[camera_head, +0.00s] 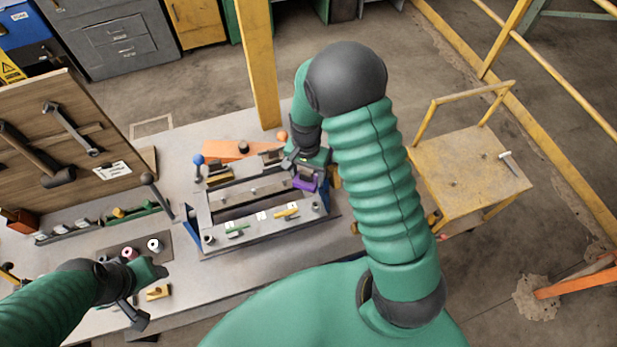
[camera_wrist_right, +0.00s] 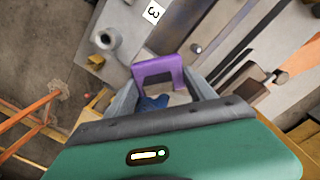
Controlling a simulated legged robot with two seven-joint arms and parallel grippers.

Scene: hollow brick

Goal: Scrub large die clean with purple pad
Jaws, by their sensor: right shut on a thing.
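The large die (camera_head: 262,232) is a grey metal assembly of long plates with upright posts, lying on the workbench. My right gripper (camera_head: 306,172) is over its right end and is shut on the purple pad (camera_head: 304,184). In the right wrist view the purple pad (camera_wrist_right: 158,68) sits between the fingertips, close to the die's grey plate and a round post (camera_wrist_right: 105,39). I cannot tell whether the pad touches the metal. My left gripper (camera_head: 147,293) is at the lower left, away from the die, with its fingers apart and empty.
The workbench (camera_head: 95,215) carries a dark mat with small round parts left of the die. A tool board (camera_head: 75,140) stands at the left. A yellow cart (camera_head: 470,170) stands right of the bench.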

